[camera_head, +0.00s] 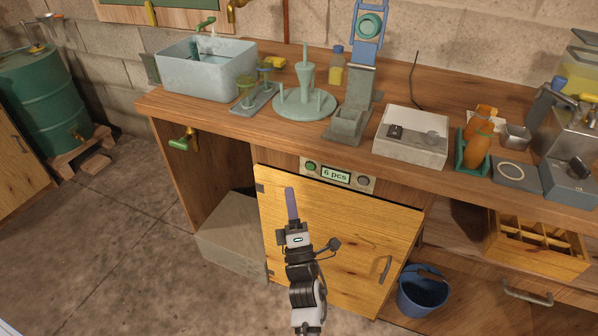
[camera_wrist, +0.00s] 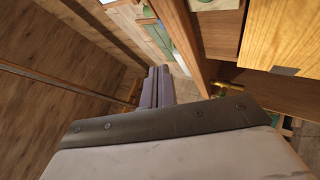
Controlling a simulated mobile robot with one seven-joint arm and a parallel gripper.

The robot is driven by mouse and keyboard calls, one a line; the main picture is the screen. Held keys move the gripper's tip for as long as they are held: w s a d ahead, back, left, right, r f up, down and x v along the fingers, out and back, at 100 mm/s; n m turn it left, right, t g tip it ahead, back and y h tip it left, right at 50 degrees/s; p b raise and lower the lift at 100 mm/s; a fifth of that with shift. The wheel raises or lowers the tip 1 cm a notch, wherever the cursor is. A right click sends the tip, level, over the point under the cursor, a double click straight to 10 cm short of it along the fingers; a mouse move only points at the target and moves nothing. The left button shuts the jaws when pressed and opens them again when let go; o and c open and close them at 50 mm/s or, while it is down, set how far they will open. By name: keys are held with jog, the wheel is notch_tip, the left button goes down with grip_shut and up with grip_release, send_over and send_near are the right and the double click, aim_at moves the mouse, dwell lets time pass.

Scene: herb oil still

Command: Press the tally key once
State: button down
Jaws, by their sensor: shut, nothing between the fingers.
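A counter panel (camera_head: 338,175) is set in the bench front under the worktop edge, with a display (camera_head: 336,176) reading "6 pcs". A green round button (camera_head: 311,166) is at its left end and a grey round button (camera_head: 363,181) at its right end. No label shows which one is the tally key. My gripper (camera_head: 290,191) is in front of the yellow cabinet door, below and left of the green button in the head view, and apart from it in the picture. Its purple fingers are together and empty; they also show in the wrist view (camera_wrist: 152,88).
The yellow door (camera_head: 345,235) lies behind my arm. A brass tap (camera_head: 183,141) sticks out from the bench at left. The worktop above holds a sink (camera_head: 206,75) and several devices. The floor at left is clear.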

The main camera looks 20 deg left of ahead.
jog(key=shift+d+f+h, duration=0.25)
jog(key=shift+f+h, duration=0.05)
jog(key=shift+f, duration=0.6)
jog(key=p, duration=0.2)
send_near(310, 167)
jog(key=w+a+r, duration=0.2)
jog(key=a+r, duration=0.2)
jog(key=shift+w+r, duration=0.2)
jog(key=shift+w, duration=0.25)
jog(key=shift+w+d, duration=0.1)
dwell(1.1)
jog(key=shift+w, duration=0.3)
